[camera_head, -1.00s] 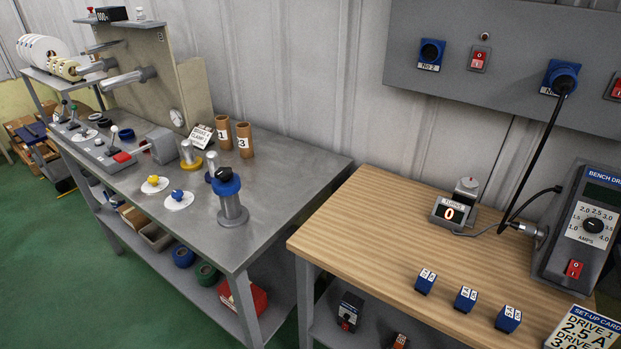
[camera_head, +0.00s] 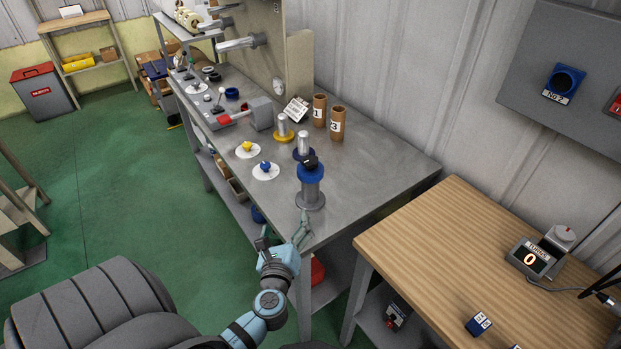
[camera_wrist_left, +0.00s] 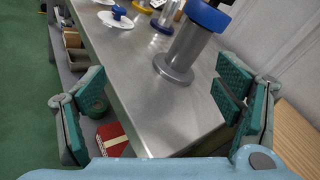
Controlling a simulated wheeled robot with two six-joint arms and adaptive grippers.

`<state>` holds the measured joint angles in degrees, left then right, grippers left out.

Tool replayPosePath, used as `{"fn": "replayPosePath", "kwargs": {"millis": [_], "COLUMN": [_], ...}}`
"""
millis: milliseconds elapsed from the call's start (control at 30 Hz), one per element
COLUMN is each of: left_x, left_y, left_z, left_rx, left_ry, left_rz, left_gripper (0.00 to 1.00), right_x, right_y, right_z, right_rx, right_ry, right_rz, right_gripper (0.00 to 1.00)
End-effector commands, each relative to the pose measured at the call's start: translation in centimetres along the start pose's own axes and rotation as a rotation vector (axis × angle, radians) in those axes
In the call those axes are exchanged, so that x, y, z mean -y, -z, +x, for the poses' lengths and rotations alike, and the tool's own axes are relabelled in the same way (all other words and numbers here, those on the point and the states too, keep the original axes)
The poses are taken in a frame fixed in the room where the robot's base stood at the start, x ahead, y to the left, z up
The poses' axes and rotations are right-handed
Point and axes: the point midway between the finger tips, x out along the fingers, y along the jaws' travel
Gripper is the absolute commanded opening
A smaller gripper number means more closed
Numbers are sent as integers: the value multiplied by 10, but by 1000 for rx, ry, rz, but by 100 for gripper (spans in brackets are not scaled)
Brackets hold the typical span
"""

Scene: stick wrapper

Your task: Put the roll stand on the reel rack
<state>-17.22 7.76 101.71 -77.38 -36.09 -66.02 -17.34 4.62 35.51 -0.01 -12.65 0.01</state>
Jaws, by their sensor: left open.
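A grey post on a round foot with a blue collar and dark knob, likely the roll stand (camera_head: 311,190), stands upright near the grey bench's front corner. It also shows in the left wrist view (camera_wrist_left: 182,58), its top cut off. My left gripper (camera_head: 284,230) is open and empty at the bench's front edge, just in front of the stand and apart from it. In the left wrist view its fingers (camera_wrist_left: 160,108) are spread wide, with the stand's foot beyond them. A rack with pale reels, likely the reel rack (camera_head: 172,27), is at the far end, partly cut off.
The grey bench (camera_head: 375,180) also carries a yellow-based post (camera_head: 284,130), a dark-blue-based post (camera_head: 303,146), two brown tubes (camera_head: 337,123) and white discs with yellow and blue knobs. A wooden table (camera_head: 450,260) stands right. Green floor (camera_head: 120,170) is clear at left.

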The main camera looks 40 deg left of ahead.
Motion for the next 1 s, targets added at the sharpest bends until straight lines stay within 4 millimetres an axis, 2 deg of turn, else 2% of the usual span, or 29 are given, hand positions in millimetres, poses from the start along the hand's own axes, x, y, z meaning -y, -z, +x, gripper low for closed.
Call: {"fn": "replayPosePath", "kwargs": {"millis": [33,100,200,400,500,667,833,1000], "left_x": [14,31,43,51,53,57,63,65], "left_y": [-8,-15,-18,-21,-22,-20,-17,-19], "left_z": [3,7,18,70,90,110,143,150], "left_rx": [34,77,107,109,108,106,107,105], "left_ry": [52,111,146,145,144,144,143,144], "left_rz": [147,322,441,446,445,442,443,440], "left_gripper": [84,84,84,84,84,84,84,84], "right_x": [0,0,0,0,0,0,1,1], "right_y": [1,2,3,3,2,2,1,1], "right_z": [-3,-4,-5,-4,-2,2,12,12], "right_rx": [-1,-2,-3,-4,-4,-4,-4,-4], "right_ry": [0,0,0,0,0,0,0,0], "right_rz": [0,0,0,0,0,0,0,0], "right_gripper": [79,79,79,79,79,79,79,79]}}
